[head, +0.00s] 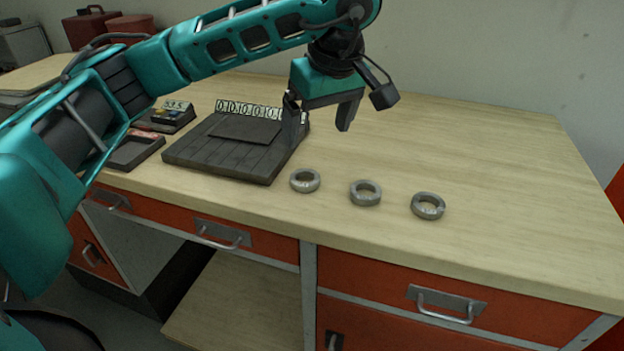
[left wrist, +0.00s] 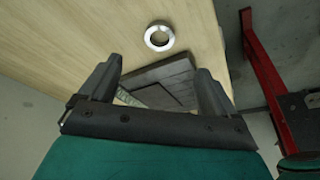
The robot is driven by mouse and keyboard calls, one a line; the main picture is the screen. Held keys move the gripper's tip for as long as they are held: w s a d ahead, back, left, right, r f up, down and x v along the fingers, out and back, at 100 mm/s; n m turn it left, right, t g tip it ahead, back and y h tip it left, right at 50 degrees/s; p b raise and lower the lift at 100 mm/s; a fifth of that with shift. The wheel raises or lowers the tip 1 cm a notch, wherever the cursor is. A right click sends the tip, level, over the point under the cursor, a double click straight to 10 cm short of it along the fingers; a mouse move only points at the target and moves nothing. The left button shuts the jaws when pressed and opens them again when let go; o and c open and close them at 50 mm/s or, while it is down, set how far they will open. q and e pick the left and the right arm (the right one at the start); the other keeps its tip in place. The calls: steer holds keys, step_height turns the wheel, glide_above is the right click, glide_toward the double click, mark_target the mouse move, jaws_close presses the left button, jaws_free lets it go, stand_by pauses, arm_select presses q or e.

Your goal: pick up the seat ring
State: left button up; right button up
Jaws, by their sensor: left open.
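Three grey metal rings lie flat in a row on the wooden bench top. In the head view they are the left ring (head: 305,171), the middle ring (head: 353,194) and the right ring (head: 413,207). I cannot tell which is the seat ring. My left gripper (head: 321,122) is open and empty, fingers down, above the bench behind the left ring. In the left wrist view my left gripper (left wrist: 158,85) shows both fingers apart. One ring (left wrist: 149,38) lies beyond the fingertips there. My right gripper is not in view.
A dark slatted board (head: 225,160) with a row of number tiles (head: 248,109) lies left of the rings. A dark tray (head: 133,152) and a small box (head: 168,118) are further left. The wooden bench (head: 500,170) is clear to the right.

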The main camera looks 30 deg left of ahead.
arm_select(q)
steer(key=b, duration=0.2)
glide_above(305, 177)
steer(key=s+d, duration=0.1)
steer(key=d, duration=0.1)
step_height(305, 177, down, 7)
steer(key=shift+f, duration=0.1)
steer(key=shift+x, duration=2.35)
steer(key=shift+c, duration=0.4)
steer(key=c, duration=1.2)
